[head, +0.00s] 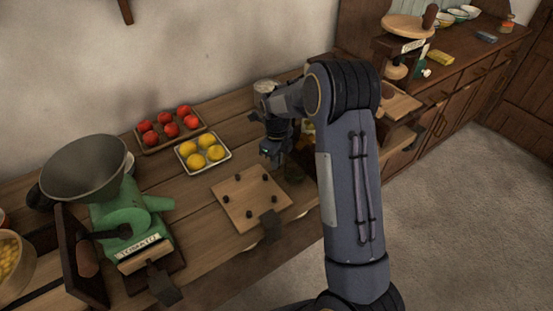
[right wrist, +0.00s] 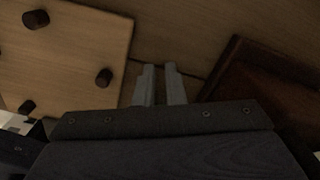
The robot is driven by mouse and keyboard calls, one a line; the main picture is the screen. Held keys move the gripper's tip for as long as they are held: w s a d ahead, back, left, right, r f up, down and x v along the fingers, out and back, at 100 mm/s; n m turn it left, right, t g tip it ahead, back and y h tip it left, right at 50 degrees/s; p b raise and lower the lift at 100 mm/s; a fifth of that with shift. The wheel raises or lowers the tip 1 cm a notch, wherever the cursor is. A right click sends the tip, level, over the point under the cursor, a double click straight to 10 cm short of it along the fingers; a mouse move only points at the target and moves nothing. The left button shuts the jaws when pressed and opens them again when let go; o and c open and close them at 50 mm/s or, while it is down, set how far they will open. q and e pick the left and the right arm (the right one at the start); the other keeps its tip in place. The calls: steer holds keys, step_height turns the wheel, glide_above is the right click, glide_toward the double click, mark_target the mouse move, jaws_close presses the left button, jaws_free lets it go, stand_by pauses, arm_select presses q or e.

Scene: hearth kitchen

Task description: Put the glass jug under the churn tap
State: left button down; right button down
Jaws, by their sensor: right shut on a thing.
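My right gripper (head: 275,152) is low over the wooden worktop, just behind the pegged board. In the right wrist view the two fingers (right wrist: 160,86) are close together with a narrow gap; the jug cannot be made out clearly there. I cannot pick out the churn or its tap for sure; my right arm covers part of the worktop. My left gripper is not in view.
The pegged board (head: 250,197) lies in front of my gripper. A tray of lemons (head: 203,153) and a tray of tomatoes (head: 170,128) are to its left. A green machine with a large grey bowl (head: 86,165) stands further left.

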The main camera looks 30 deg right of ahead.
steer(key=shift+f, duration=0.15)
steer(key=c, duration=1.5)
jaws_free()
